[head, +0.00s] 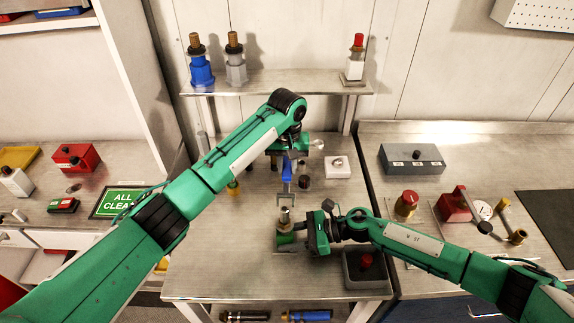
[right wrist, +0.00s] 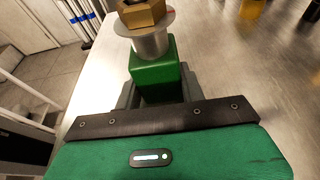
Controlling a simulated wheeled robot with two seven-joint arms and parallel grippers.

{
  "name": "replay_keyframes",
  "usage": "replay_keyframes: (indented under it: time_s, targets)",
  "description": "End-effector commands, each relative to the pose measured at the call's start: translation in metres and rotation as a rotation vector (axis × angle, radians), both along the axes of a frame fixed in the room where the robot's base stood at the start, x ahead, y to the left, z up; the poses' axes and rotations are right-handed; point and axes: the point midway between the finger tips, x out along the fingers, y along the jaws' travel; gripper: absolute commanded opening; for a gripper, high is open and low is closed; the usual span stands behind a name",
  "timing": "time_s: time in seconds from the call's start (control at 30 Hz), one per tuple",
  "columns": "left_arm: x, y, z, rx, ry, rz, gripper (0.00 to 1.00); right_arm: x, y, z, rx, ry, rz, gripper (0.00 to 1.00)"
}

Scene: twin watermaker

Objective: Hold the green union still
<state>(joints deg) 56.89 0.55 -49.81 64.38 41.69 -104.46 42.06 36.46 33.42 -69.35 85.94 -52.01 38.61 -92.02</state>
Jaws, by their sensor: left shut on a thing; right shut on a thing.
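The green union (head: 286,239) stands upright near the front of the middle bench. My right gripper (head: 299,236) is shut on its green body from the right. In the right wrist view the green body (right wrist: 155,68) sits between the jaws, with a grey collar and brass hex nut (right wrist: 143,13) above it. My left gripper (head: 285,150) is farther back and higher, shut on what looks like a blue-handled spanner (head: 287,168). Its grey forked end points toward the union's top; I cannot tell whether they touch. The left fingertips are partly hidden.
A grey tray with a red-topped part (head: 366,262) lies right of the union, under my right arm. A white block (head: 337,167) sits farther back. A shelf (head: 270,82) behind holds blue, grey and white fittings. Bare bench shows left of the union.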

Motion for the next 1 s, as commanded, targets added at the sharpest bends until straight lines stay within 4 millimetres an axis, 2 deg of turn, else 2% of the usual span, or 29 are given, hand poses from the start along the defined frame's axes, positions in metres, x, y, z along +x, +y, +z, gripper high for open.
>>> replay_keyframes:
  time_s: [0.2, 0.23, 0.33, 0.63, 0.77, 1.0]
  targets:
    - [0.0, 0.0, 0.0, 0.0, -0.001, 0.0, 0.0, 0.0, 0.0, 0.0, 0.0, 0.0, 0.0, 0.0]
    - [0.0, 0.0, 0.0, 0.0, -0.001, 0.0, 0.21, 0.0, 0.0, 0.0, 0.0, 0.0, 0.0, 0.0]
    - [0.0, 0.0, 0.0, 0.0, -0.001, 0.0, 0.01, 0.0, 0.0, 0.0, 0.0, 0.0, 0.0, 0.0]
    - [0.0, 0.006, 0.0, -0.002, 0.0, 0.033, 0.0, 0.0, 0.0, 0.0, 0.0, 0.0, 0.0, 0.0]
    - [-0.003, 0.026, 0.0, -0.006, -0.001, 0.149, 0.0, 0.0, 0.0, 0.0, 0.0, 0.0, 0.0, 0.0]
    - [-0.018, 0.085, 0.002, -0.012, 0.002, 0.516, 0.0, 0.0, 0.0, 0.0, 0.0, 0.0, 0.0, 0.0]
